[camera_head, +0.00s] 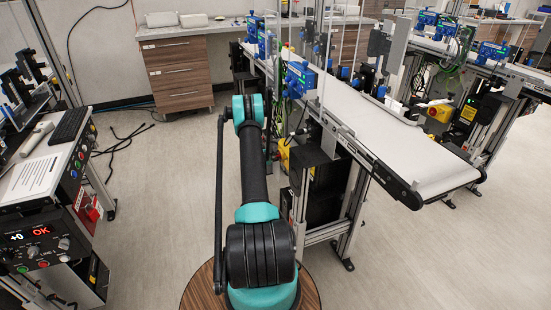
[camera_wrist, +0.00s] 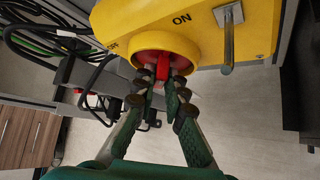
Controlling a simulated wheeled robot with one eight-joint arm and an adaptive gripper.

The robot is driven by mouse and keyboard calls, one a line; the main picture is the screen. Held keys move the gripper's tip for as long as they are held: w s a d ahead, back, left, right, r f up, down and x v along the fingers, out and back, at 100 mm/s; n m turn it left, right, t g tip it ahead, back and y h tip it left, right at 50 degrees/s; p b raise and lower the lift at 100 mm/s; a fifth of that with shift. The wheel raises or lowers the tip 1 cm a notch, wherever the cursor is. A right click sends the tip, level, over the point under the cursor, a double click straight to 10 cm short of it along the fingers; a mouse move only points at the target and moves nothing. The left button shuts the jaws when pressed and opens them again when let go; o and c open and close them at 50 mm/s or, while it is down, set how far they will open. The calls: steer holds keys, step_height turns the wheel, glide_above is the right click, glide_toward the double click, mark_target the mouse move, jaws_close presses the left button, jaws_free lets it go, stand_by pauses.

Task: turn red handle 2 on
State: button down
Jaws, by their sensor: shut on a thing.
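A yellow switch box (camera_wrist: 190,22) fills the top of the wrist view, with a round yellow dial (camera_wrist: 150,42) and the printed word "ON" to the upper right of it. The red handle (camera_wrist: 163,67) sits in the middle of the dial, mostly hidden by the fingers. My gripper (camera_wrist: 164,82) is shut on the red handle, one finger on each side of it. In the head view a yellow box (camera_head: 284,153) shows partly behind my arm, beside the near conveyor; my gripper is hidden there. No number is readable on the handle.
A metal bracket with a rod (camera_wrist: 227,35) juts out right of the dial. Cables (camera_wrist: 50,40) hang at the left. The near conveyor (camera_head: 370,120) runs along the right. Another yellow box (camera_head: 440,113) is farther right. A control panel (camera_head: 40,240) stands left; floor between is clear.

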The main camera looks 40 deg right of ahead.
steer(key=c, duration=1.6)
jaws_free()
steer(key=v, duration=1.2)
steer(key=shift+r, duration=0.1)
